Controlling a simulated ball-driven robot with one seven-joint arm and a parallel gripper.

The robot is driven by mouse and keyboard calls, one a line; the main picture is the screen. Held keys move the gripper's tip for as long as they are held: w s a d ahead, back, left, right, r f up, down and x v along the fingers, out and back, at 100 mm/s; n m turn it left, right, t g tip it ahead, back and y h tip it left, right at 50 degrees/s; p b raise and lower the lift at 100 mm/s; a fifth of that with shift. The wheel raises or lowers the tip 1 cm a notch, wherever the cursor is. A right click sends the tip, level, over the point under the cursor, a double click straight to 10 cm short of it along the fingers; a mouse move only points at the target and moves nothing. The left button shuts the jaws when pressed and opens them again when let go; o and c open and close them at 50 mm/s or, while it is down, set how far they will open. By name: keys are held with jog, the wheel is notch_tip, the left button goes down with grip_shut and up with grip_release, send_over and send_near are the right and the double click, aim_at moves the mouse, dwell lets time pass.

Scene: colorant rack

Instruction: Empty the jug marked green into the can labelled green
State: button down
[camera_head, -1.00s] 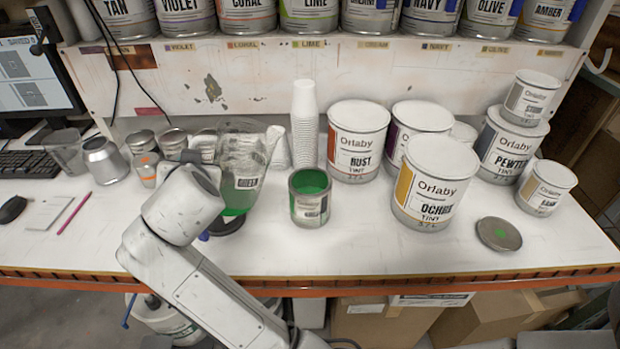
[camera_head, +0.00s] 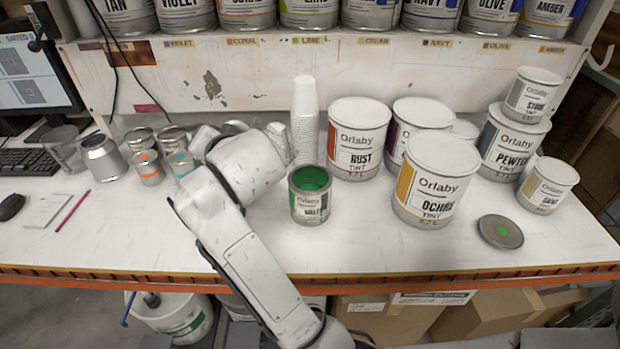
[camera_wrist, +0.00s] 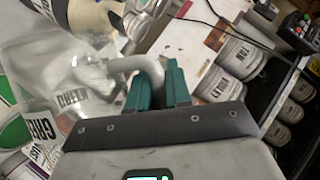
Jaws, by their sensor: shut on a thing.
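The open can labelled green (camera_head: 310,196) stands upright near the front middle of the bench, with green paint visible inside. It also shows at the left edge of the wrist view (camera_wrist: 12,132). The clear jug marked green (camera_wrist: 75,95) is in the wrist view, beside the can's green opening. My gripper (camera_wrist: 158,86) has its teal fingers shut on the jug's handle. In the head view my arm hides the gripper and the jug. I cannot tell the jug's tilt or how much paint is in it.
A stack of white cups (camera_head: 304,122) stands behind the can. Rust (camera_head: 357,140) and ochre (camera_head: 435,180) tins stand to its right. A lid with a green dot (camera_head: 500,231) lies at front right. Small metal tins (camera_head: 148,167) are at left. The front of the bench is clear.

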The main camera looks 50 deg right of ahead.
aim_at(250, 124)
jog(key=shift+s+d+r+m, duration=0.15)
jog(key=shift+d+r+m, duration=0.15)
jog(key=shift+r+m, duration=0.1)
jog(key=shift+s+d+r+m+t+y+b, duration=0.25)
jog(key=shift+d+r+m+t+y+b, duration=0.1)
jog(key=shift+d+m+t+y+b, duration=0.2)
dwell(1.4)
jog(key=shift+s+d+r+m+t+y+b, duration=0.15)
jog(key=shift+s+d+r+m+b, duration=0.1)
jog(key=shift+d+m+b, duration=0.15)
jog(key=shift+s+d+r+m+t+y+b, duration=0.15)
jog(key=shift+s+d+m+b, duration=0.1)
jog(key=shift+d+b, duration=0.15)
dwell(1.4)
jog(key=shift+d+r, duration=0.1)
jog(key=shift+d, duration=0.05)
jog(key=shift+s+d+r, duration=0.1)
jog(key=shift+d, duration=0.15)
jog(key=shift+s+d+r+m+t, duration=0.3)
jog(key=shift+d+r+m, duration=0.15)
jog(key=shift+d, duration=0.2)
jog(key=shift+s+d+r, duration=0.15)
jog(key=shift+d, duration=0.1)
jog(key=shift+s+d+r+y, duration=0.15)
jog(key=shift+d+r+y, duration=0.1)
jog(key=shift+d, duration=0.1)
jog(key=shift+s+d+r+m, duration=0.25)
jog(key=shift+d+r+m, duration=0.1)
jog(key=shift+d+m, duration=0.2)
dwell(0.3)
